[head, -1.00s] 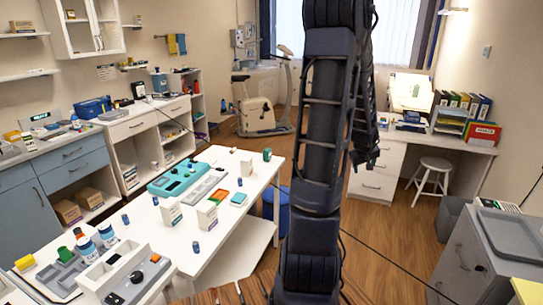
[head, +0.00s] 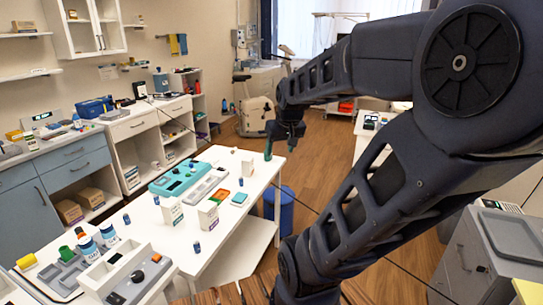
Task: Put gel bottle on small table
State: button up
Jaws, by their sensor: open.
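My gripper (head: 284,140) is open, with its dark fingers pointing down over the far right corner of the long white table (head: 232,249). A small green bottle-like item (head: 267,154) stands at that corner, by the left finger and partly hidden by it. I cannot tell whether they touch. It is too small for me to be sure that it is the gel bottle. I cannot tell which surface is the small table.
The white table carries a teal case (head: 180,179), white boxes (head: 171,212) and several small blue cylinders. A blue bin (head: 287,205) stands on the floor beside it. A grey cabinet (head: 466,255) is at the right. My arm hides much of the right side.

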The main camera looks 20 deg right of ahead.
jog(key=s+a, duration=0.3)
jog(key=s+a+r, duration=0.1)
jog(key=s+a, duration=0.1)
jog(key=s, duration=0.1)
jog(key=shift+s+a+r, duration=0.15)
jog(key=shift+s+a, duration=0.15)
jog(key=shift+a, duration=0.1)
